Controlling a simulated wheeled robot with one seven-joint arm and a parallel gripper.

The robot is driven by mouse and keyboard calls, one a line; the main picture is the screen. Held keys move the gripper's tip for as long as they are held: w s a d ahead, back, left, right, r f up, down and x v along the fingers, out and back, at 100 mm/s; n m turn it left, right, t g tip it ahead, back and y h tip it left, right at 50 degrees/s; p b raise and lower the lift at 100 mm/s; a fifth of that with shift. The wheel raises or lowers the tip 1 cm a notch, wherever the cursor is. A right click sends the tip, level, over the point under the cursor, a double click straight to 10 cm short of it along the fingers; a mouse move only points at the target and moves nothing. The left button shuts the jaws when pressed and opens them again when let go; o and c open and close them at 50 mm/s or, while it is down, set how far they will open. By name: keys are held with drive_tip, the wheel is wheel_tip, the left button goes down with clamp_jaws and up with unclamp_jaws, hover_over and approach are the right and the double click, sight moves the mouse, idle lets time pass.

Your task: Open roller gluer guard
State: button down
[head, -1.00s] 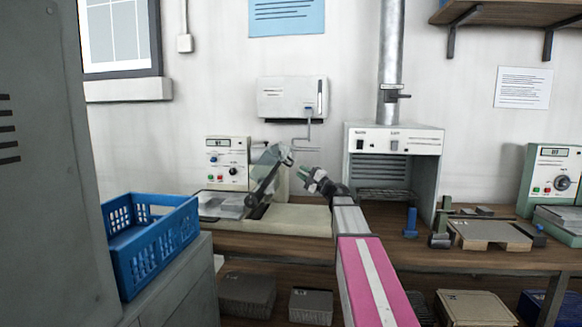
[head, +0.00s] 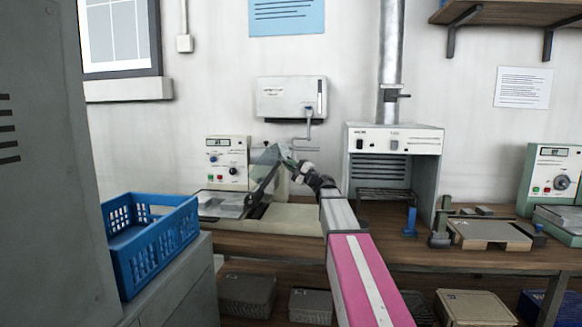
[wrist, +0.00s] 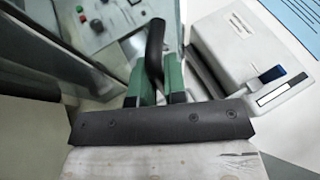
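The roller gluer (head: 228,163) is the pale machine with dials on the bench at centre left. Its clear guard (head: 263,176) with a dark edge stands tilted up over the bed. My gripper (head: 287,156) is at the guard's upper right edge. In the wrist view my gripper (wrist: 157,88) has green fingers close on both sides of a black curved handle (wrist: 155,48), and seems shut on it. The clear guard (wrist: 65,50) fills the left of the wrist view, with the gluer's buttons seen through it. The fingertips are partly hidden by the handle.
A white wall box (head: 291,97) hangs behind my gripper; it also shows in the wrist view (wrist: 240,50). A fume hood (head: 393,155) stands to the right. A blue crate (head: 150,245) sits at the left front. Fixtures (head: 488,233) lie on the bench at right.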

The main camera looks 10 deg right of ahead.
drive_tip(key=shift+w+a+r+n+g+h, duration=0.15)
drive_tip(key=shift+a+r+g, duration=0.1)
drive_tip(key=shift+a+r, duration=0.2)
drive_tip(key=shift+w+a+r+n+g+h, duration=0.15)
drive_tip(key=shift+a+r+g, duration=0.1)
drive_tip(key=shift+a+r, duration=0.2)
drive_tip(key=c, duration=1.5)
unclamp_jaws()
drive_tip(key=shift+o, duration=0.2)
drive_tip(key=v, duration=1.1)
